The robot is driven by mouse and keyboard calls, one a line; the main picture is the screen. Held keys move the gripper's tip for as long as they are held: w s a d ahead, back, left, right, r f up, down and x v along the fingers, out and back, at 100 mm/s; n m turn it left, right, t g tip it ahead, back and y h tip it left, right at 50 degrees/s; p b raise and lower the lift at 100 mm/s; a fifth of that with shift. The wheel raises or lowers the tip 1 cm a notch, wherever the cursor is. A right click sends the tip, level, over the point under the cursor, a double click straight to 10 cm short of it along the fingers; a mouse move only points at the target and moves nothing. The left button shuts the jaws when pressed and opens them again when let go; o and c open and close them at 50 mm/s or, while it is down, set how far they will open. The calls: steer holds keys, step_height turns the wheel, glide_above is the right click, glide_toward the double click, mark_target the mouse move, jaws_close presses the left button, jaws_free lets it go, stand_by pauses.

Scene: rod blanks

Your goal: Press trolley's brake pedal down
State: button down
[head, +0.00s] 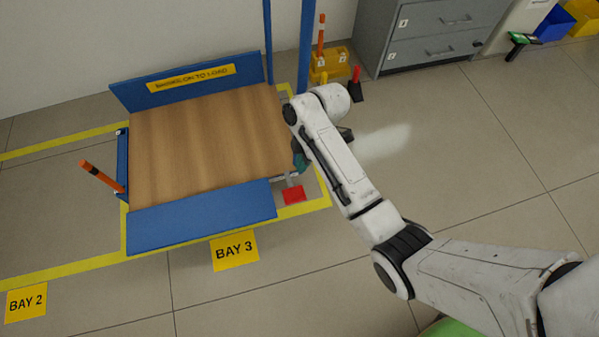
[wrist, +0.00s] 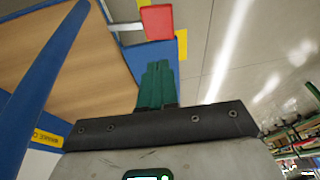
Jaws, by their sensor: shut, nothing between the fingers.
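The trolley has a wooden deck (head: 205,140) between blue side panels and stands inside a yellow floor outline. Its red brake pedal (head: 294,194) sticks out on a grey arm at the trolley's near right corner. In the wrist view the pedal (wrist: 157,22) shows at the top, beyond the fingertips. My gripper (head: 300,162) is beside the trolley's right edge, behind the pedal in the head view and apart from it. Its green fingers (wrist: 157,84) are shut and empty. My arm hides part of the trolley's right side.
A yellow box (head: 330,66) with an orange rod and a red-and-black item (head: 356,85) stand behind my wrist. A grey drawer cabinet (head: 425,35) is at the back. A blue post (head: 305,45) rises at the trolley's far right.

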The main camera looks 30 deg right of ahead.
steer(key=b, duration=0.6)
glide_toward(296, 199)
steer(key=f, duration=0.1)
steer(key=w+a+f, duration=0.1)
steer(key=f, duration=0.1)
steer(key=a+f, duration=0.1)
steer(key=f, duration=0.1)
steer(key=shift+w, duration=0.3)
steer(key=shift+s+f, duration=0.25)
steer(key=shift+f, duration=0.4)
steer(key=shift+a, duration=0.1)
steer(key=shift+s, duration=0.1)
steer(key=shift+s+a+f+t+h+p, duration=0.2)
steer(key=shift+s+f+t+h+p, duration=0.15)
steer(key=shift+s+f+t, duration=0.4)
steer(key=f, duration=0.1)
steer(key=t, duration=0.1)
steer(key=f+t, duration=0.1)
steer(key=shift+s+a+f+n+h, duration=0.15)
steer(key=shift+s+f+n+h, duration=0.1)
steer(key=shift+s+f+n, duration=0.1)
steer(key=shift+f+t, duration=0.35)
steer(key=shift+s+f, duration=0.15)
steer(key=shift+f, duration=1.35)
